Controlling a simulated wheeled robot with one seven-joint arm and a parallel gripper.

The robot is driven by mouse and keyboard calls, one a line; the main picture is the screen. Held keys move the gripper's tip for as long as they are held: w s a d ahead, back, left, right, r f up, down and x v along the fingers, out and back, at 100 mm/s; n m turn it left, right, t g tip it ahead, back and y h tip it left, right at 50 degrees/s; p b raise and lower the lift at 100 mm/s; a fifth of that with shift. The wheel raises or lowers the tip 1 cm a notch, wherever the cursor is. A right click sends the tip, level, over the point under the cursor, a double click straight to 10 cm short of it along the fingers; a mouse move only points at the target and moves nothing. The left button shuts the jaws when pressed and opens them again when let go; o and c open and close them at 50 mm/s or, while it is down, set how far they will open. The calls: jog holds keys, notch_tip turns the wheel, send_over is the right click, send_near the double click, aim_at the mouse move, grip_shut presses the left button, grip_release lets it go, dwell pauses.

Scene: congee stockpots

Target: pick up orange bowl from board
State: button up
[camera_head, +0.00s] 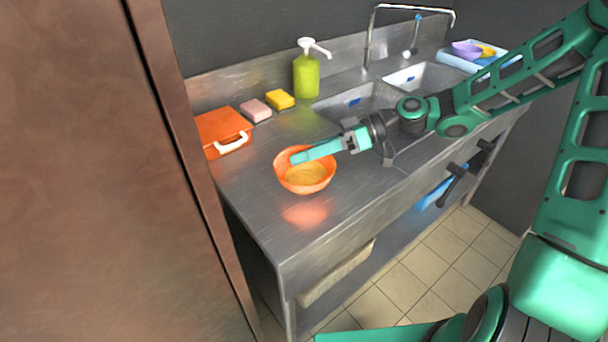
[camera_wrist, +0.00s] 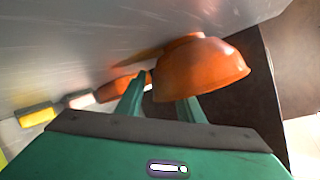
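The orange bowl (camera_head: 283,181) is over the steel counter, in front of the orange board. Its reflection lies apart below it, so it seems to hang a little above the counter. My gripper (camera_head: 296,158) reaches in from the right with a finger over the rim, inside the bowl. In the wrist view, the bowl (camera_wrist: 200,68) fills the upper middle; one finger is outside the wall and the other is partly hidden behind it. My gripper (camera_wrist: 163,88) appears shut on the wall. The orange board (camera_head: 218,126) with a white handle lies at the counter's back left.
A pink sponge (camera_head: 256,110), a yellow sponge (camera_head: 280,99) and a green soap bottle (camera_head: 306,76) stand along the back. The sink (camera_head: 352,103) is to the right, with a blue tray (camera_head: 455,62) holding a purple bowl (camera_head: 466,50) beyond. The counter's front left is clear.

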grip_shut()
